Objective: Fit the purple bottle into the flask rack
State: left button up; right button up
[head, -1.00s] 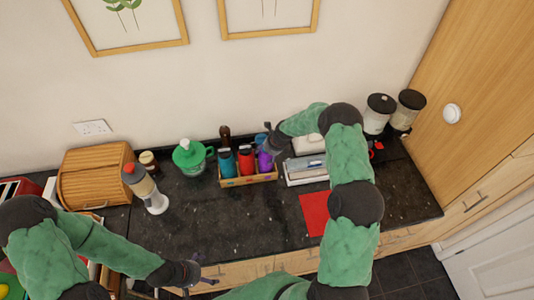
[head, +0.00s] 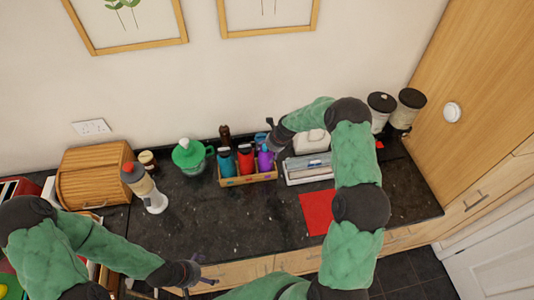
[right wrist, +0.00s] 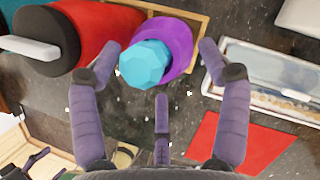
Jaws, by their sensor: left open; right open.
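The purple bottle (head: 265,159) stands in the right end of the wooden flask rack (head: 249,181). In the right wrist view, the purple bottle (right wrist: 178,47) has a faceted cyan cap, and the rack's wooden rim (right wrist: 203,25) shows around it. My right gripper (head: 270,140) is above and beside the bottle. In the right wrist view, its fingers (right wrist: 159,58) are spread apart on both sides of the cap, with visible gaps. My left gripper (head: 199,275) is open and empty by the counter's front edge, far from the rack.
A red flask (head: 245,158) and a teal flask (head: 226,162) stand in the rack beside the bottle. A pale tray (head: 307,170) lies close to its right. A red mat (head: 317,211) and a green-lidded jug (head: 190,155) are nearby. The counter in front is clear.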

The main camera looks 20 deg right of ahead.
jog(key=b+v, duration=0.2)
jog(key=v, duration=0.7)
jog(key=s+a+f+n+g+y, duration=0.1)
jog(key=s+a+f+n+g, duration=0.1)
jog(key=s+a+f+n, duration=1.35)
jog(key=s+a+n, duration=0.3)
jog(key=s+n, duration=0.2)
jog(key=s+a+f+n+g, duration=0.1)
jog(key=s+a+f+n, duration=0.1)
jog(key=s+a+n, duration=0.2)
jog(key=s+n, duration=0.3)
jog(key=s, duration=0.3)
jog(key=shift+s+a+f+y, duration=0.25)
jog(key=shift+s+a+y, duration=0.05)
jog(key=shift+a+y, duration=0.1)
jog(key=shift+n, duration=0.25)
